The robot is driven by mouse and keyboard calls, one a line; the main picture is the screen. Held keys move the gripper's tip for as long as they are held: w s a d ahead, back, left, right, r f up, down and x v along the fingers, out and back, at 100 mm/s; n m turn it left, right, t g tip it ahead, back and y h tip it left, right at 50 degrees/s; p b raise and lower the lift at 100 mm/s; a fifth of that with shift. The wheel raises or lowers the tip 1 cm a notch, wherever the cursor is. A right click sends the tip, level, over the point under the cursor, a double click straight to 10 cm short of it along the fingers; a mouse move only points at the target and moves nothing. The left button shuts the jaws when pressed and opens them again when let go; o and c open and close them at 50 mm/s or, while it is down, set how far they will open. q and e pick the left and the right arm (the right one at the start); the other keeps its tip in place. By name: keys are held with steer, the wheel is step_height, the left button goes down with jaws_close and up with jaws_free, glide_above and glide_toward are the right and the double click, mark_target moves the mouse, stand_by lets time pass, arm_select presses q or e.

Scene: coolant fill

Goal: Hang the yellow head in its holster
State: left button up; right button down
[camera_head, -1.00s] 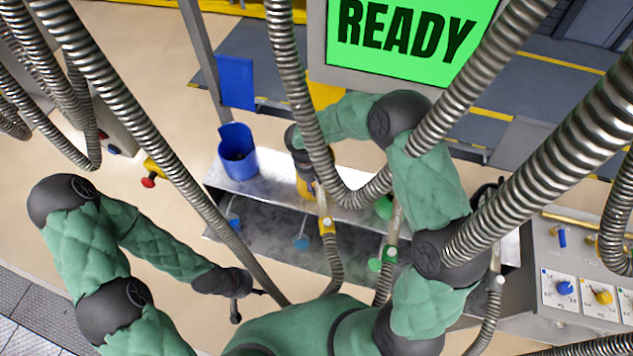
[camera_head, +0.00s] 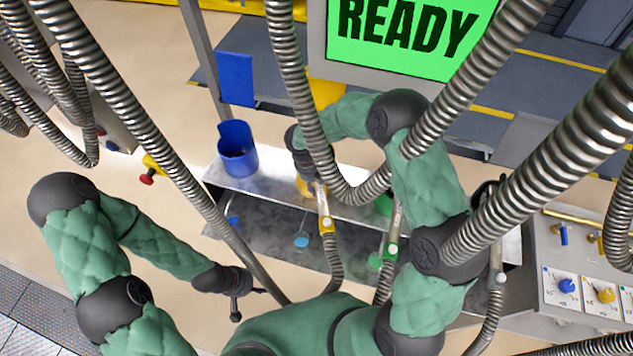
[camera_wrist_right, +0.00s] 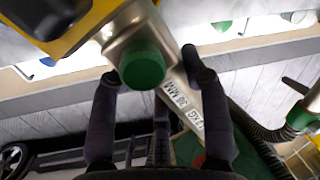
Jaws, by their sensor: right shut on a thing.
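My right gripper (camera_head: 312,178) reaches down over the metal shelf and is shut on the yellow head, mostly hidden below it. A yellow collar (camera_head: 327,225) marks the hose below the head. A yellow and black part is at the upper left there. A yellow shape, perhaps the yellow holster (camera_head: 303,187), shows just under the gripper; whether the head is inside it is hidden. My left gripper (camera_head: 247,300) looks open and empty at the lower left.
A green-collared hose (camera_head: 390,250) hangs nearby. Several ribbed hoses cross the view. A panel with knobs (camera_head: 585,290) stands at right; a screen (camera_head: 410,40) reads READY.

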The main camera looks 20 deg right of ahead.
steer(key=shift+f, duration=0.35)
steer(key=c, duration=0.5)
jaws_free()
steer(key=shift+c, duration=0.2)
steer(key=shift+s+f, duration=0.1)
step_height(320, 180, up, 12)
steer(key=a, duration=0.2)
steer(key=shift+w, duration=0.3)
steer(key=shift+s+a+f, duration=0.1)
steer(key=shift+a, duration=0.05)
